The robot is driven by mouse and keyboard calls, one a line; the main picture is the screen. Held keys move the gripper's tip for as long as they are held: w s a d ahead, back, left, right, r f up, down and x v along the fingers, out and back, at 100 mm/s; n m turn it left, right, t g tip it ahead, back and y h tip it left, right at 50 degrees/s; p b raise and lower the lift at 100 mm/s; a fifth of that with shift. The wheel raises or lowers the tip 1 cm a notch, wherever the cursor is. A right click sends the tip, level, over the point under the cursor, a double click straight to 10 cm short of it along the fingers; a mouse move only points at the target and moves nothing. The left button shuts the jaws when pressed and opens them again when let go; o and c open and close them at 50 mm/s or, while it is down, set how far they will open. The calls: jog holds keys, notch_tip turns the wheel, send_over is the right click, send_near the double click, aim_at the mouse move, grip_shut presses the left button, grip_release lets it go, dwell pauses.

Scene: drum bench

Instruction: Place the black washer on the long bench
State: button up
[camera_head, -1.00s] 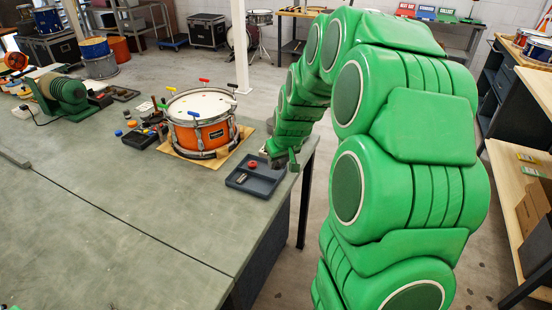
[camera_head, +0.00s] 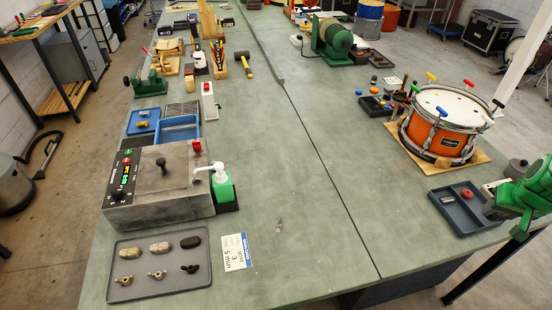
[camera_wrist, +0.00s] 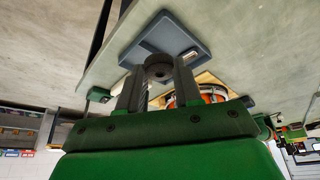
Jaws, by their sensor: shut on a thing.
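My gripper (camera_wrist: 158,82) is shut on a dark, ring-shaped black washer (camera_wrist: 158,67), held between the two fingertips in the wrist view. In the head view, my green gripper (camera_head: 490,208) is at the right edge, by the right end of a shallow blue-grey tray (camera_head: 448,221). The washer cannot be made out clearly there. The wrist view shows the tray (camera_wrist: 136,54) beyond the fingertips; whether the washer touches it cannot be told. The long grey-green bench (camera_head: 300,200) fills the middle of the head view.
An orange drum (camera_head: 436,138) stands on a wooden board beside the tray. A red round piece (camera_head: 467,193) lies in the tray. At left are a control box (camera_head: 158,185), a green pump bottle (camera_head: 222,185) and a grey tray (camera_head: 130,290) of small parts. The bench's centre is mostly clear.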

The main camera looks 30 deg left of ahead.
jog(key=w+a+n+y, duration=0.1)
jog(key=w+a+n, duration=0.1)
jog(key=a, duration=1.3)
jog(key=w+a+n+y, duration=0.1)
jog(key=a+n, duration=0.1)
jog(key=a, duration=1.2)
jog(key=s+a+n+g, duration=0.15)
jog(key=s+a, duration=0.45)
jog(key=a, duration=0.9)
jog(key=s+a+n, duration=0.3)
jog(key=s+a, duration=0.3)
jog(key=a, duration=0.8)
send_near(264, 156)
jog(key=shift+w+f+y, duration=0.2)
jog(key=shift+f+y, duration=0.2)
jog(key=shift+f, duration=0.15)
jog(key=shift+w+a+f, duration=0.5)
jog(key=shift+f, duration=0.15)
jog(key=shift+w+a+f, duration=0.1)
jog(key=shift+w+f, duration=0.05)
jog(key=shift+f, duration=1.6)
